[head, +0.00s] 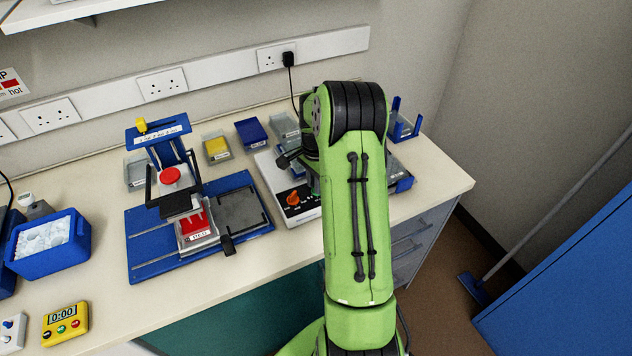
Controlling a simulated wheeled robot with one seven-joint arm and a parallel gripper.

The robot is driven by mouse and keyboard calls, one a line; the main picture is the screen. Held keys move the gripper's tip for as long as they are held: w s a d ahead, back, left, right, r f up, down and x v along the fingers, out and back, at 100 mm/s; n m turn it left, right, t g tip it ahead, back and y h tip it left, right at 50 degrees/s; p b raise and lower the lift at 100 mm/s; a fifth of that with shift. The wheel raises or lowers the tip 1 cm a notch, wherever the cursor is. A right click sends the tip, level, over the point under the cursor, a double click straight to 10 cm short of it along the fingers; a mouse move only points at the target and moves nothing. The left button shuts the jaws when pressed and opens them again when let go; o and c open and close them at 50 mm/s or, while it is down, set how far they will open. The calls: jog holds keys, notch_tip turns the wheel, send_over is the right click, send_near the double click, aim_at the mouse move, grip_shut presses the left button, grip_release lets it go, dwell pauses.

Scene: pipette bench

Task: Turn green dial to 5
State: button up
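A white bench device (273,176) stands on the bench right of centre, partly covered by my arm. Its front has a black panel with an orange knob (293,198) and small white marks too small to read. No green dial shows; the part of the device behind my arm is hidden. My green arm reaches forward over the right side of the bench. A dark part at the arm's far end, seemingly my gripper (291,159), shows above the device, left of the arm. Its fingers cannot be made out, nor whether it touches anything.
A blue stand (150,262) with a red-topped press is left of the device. Small trays, one yellow (216,147) and one blue (251,132), sit behind. A blue ice box (48,262) and yellow timer (65,325) are far left. The front middle bench is clear.

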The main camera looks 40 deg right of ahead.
jog(key=shift+o, duration=0.9)
notch_tip(320, 180, up, 16)
jog(key=p, duration=0.1)
jog(key=shift+f+p, duration=0.15)
jog(key=shift+p, duration=0.15)
